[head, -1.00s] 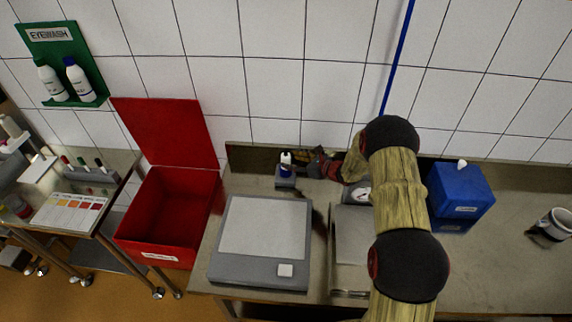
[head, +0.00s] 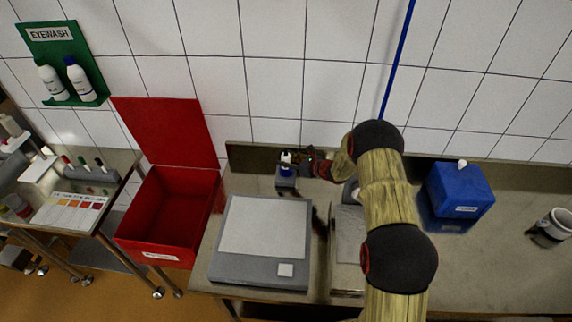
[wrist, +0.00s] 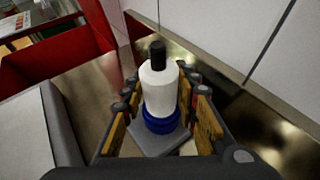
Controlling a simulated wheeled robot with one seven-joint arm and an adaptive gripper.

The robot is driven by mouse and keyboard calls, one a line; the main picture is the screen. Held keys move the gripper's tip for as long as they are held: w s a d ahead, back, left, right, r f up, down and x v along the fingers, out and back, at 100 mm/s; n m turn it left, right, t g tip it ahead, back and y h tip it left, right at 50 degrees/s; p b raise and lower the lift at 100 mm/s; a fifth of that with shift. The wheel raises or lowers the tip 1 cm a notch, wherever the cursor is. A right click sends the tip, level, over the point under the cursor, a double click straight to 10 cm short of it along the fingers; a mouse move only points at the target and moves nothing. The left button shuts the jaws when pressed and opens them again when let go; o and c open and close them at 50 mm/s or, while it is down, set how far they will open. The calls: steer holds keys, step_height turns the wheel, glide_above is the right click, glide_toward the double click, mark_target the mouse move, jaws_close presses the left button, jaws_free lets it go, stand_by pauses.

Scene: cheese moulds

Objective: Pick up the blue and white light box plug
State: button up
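The blue and white light box plug (wrist: 160,88) stands upright in the wrist view, with a white body, a black tip and a blue ring at its foot. It stands on a small grey block (wrist: 158,142). In the head view the plug (head: 286,166) is partly hidden by my gripper (head: 298,160), which reaches it from the right. In the wrist view my gripper (wrist: 160,96) has one finger on each side of the plug. The fingers look open, with narrow gaps beside the plug; contact is not clear.
A grey light box (head: 262,240) with a pale panel lies in front of the plug. A red open bin (head: 168,252) stands at left. A blue box (head: 460,195) and a mug (head: 550,228) stand at right. The tiled wall (head: 275,90) is close behind.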

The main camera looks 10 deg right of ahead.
steer(key=c, duration=0.6)
jaws_close()
